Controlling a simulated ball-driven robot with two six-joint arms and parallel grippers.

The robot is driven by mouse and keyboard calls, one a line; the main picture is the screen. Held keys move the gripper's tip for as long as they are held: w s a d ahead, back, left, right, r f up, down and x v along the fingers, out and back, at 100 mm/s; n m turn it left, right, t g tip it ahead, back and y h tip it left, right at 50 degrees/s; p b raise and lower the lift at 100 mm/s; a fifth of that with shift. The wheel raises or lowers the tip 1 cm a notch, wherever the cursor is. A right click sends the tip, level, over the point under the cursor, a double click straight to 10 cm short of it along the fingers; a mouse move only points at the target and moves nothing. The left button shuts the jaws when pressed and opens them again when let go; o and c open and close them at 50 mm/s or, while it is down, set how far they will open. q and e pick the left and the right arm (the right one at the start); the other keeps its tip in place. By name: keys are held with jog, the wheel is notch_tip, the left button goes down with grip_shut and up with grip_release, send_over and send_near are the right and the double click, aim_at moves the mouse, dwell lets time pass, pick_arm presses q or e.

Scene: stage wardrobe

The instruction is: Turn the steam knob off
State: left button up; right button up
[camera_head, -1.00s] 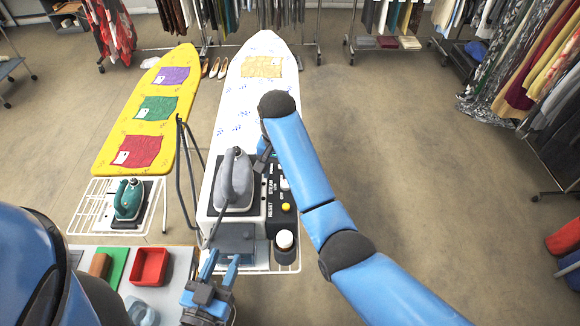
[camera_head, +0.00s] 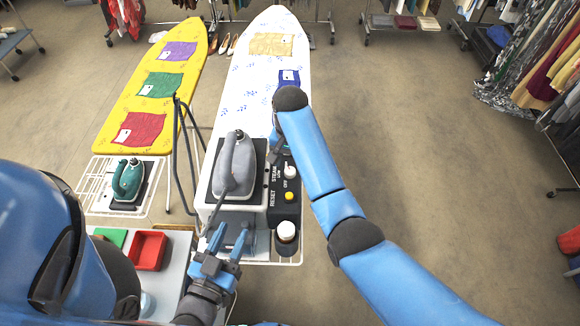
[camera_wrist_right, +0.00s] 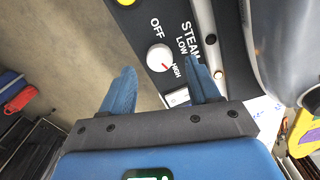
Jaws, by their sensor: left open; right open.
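The steam knob (camera_wrist_right: 159,58) is round and white with a red pointer mark. It sits on a black control panel (camera_head: 272,215), and its mark points toward the HIGH label in the right wrist view. It also shows small in the head view (camera_head: 290,172). My right gripper (camera_wrist_right: 160,68) is open, its fingers on either side of the knob's position in the picture. I cannot tell whether they touch it. In the head view the right gripper (camera_head: 277,148) is partly hidden by its arm. My left gripper (camera_head: 229,241) is open and empty over the station's front.
A grey iron (camera_head: 235,165) rests on the station left of the panel. A green iron (camera_head: 127,178) and red tray (camera_head: 149,251) lie left.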

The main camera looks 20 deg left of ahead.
aim_at(290, 171)
notch_tip(290, 171, down, 2)
jog(key=shift+s+f, duration=0.15)
jog(key=shift+f, duration=0.35)
jog(key=shift+c, duration=1.4)
jog(key=c, duration=0.8)
jog(key=shift+o, duration=0.2)
